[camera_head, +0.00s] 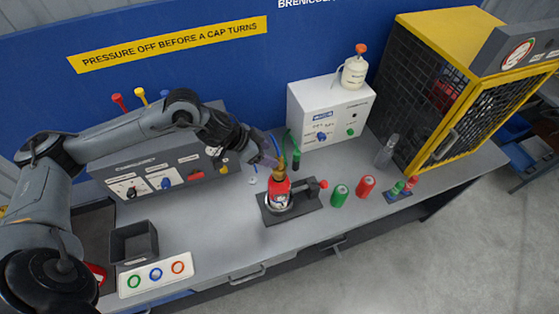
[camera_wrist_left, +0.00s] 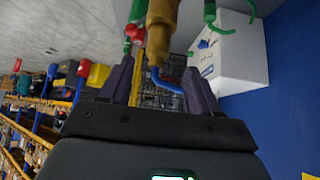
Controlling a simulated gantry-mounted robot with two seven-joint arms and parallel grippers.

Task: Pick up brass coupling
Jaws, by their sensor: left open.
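The brass coupling (camera_head: 281,166) shows as a yellow-brown piece on top of a small red extinguisher (camera_head: 278,189), which stands upright in a dark stand (camera_head: 310,203) on the bench. My left gripper (camera_head: 271,158) is at the coupling, from the left and above. In the left wrist view the brass coupling (camera_wrist_left: 161,28) lies ahead of and partly between the two spread fingers of my left gripper (camera_wrist_left: 160,78). A blue hooked piece (camera_wrist_left: 166,80) shows between them. The jaws are open; contact with the coupling cannot be told. My right gripper is out of view.
A white control box (camera_head: 326,113) stands behind, with a cream bottle (camera_head: 354,70) on top. Green (camera_head: 339,195) and red (camera_head: 366,187) cylinders stand to the right, before a yellow mesh cage (camera_head: 428,95). A dark open bin (camera_head: 134,243) is at front left.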

